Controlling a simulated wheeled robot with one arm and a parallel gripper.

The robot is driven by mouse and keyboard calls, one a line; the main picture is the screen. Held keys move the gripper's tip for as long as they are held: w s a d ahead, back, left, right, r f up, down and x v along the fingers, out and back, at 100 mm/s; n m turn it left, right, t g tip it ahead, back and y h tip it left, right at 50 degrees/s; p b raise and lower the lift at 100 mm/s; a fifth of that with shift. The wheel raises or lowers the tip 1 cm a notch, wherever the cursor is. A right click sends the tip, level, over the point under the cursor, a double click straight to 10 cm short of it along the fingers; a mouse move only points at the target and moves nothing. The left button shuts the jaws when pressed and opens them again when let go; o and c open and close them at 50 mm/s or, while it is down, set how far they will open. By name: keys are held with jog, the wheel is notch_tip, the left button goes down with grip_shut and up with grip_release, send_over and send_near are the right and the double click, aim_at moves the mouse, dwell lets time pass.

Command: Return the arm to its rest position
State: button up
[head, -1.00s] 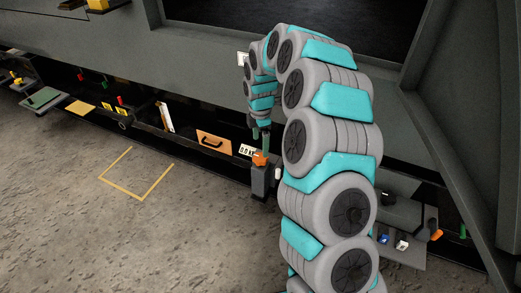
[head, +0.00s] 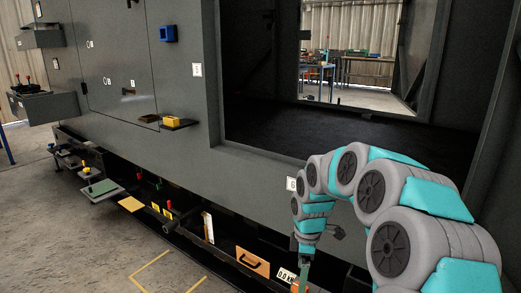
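My arm rises from the lower right in the head view, arches over and bends down. My gripper (head: 304,262) is at its end, pointing down near the bottom edge, in front of the low dark ledge. The gripper is small and dark here, and I cannot tell whether its fingers are open or shut. A small orange part shows just below it at the picture's edge. I cannot tell whether the gripper touches it.
A large grey enclosure with a wide opening (head: 262,125) stands ahead. Its ledge holds an orange-brown panel with a handle (head: 252,262), a green plate (head: 102,190) and a yellow plate (head: 131,204). Floor is free at lower left.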

jog(key=s+d+r+m, duration=0.1)
jog(key=s+m, duration=0.4)
jog(key=s, duration=0.6)
jog(key=s+d+r+m+g, duration=0.1)
jog(key=s+r+m, duration=0.3)
jog(key=s, duration=0.8)
jog(key=s+d+r+m, duration=0.1)
jog(key=s+r+m, duration=0.2)
jog(key=s+m, duration=0.4)
jog(key=s+p, duration=0.1)
jog(key=s, duration=0.4)
jog(key=shift+s, duration=0.2)
jog(key=shift+d, duration=0.1)
